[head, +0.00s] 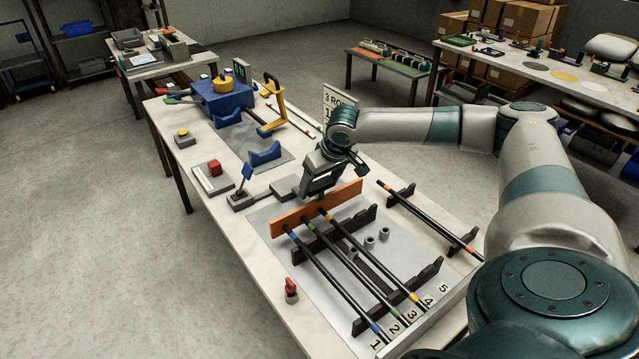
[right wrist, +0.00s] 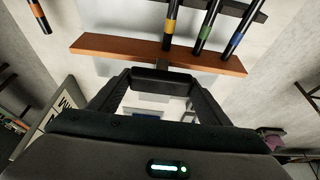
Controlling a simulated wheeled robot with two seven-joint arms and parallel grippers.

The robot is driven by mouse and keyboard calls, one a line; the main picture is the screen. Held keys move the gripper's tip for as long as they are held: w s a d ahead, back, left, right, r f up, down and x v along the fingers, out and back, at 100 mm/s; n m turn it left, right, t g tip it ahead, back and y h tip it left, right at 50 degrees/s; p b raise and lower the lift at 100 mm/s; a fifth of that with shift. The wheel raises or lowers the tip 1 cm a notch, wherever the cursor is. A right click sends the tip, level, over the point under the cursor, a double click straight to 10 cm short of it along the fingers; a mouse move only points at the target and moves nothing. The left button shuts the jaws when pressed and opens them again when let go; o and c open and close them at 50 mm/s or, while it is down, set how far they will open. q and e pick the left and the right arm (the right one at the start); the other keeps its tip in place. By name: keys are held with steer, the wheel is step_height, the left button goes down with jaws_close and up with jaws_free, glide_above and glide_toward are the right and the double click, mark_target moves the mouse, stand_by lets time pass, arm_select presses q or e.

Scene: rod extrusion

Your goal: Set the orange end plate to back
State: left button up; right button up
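The orange end plate (head: 300,213) is a long upright bar across the rod ends on the grey mat. It also shows in the right wrist view (right wrist: 110,46). Three black rods with blue, green and yellow bands (head: 345,291) lie side by side on dark notched racks, their ends at the plate; I cannot tell if they touch it. My right gripper (head: 318,193) is on the plate's far side, beside its middle. My left gripper is not in view.
A black rod with orange bands (head: 425,217) lies apart on the right. Small grey cylinders (head: 369,243) stand between racks.

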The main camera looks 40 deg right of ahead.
steer(key=c, duration=0.9)
steer(key=shift+w+r, duration=0.1)
steer(key=shift+w, duration=0.1)
steer(key=w+d+p, duration=0.1)
steer(key=w+p, duration=0.2)
steer(key=w, duration=0.6)
steer(key=shift+w+d+p, duration=0.15)
steer(key=shift+w+p, duration=0.15)
steer(key=shift+w, duration=0.05)
steer(key=shift+r, duration=0.15)
steer(key=o, duration=1.5)
steer(key=shift+w, duration=0.1)
steer(key=shift+f, duration=0.2)
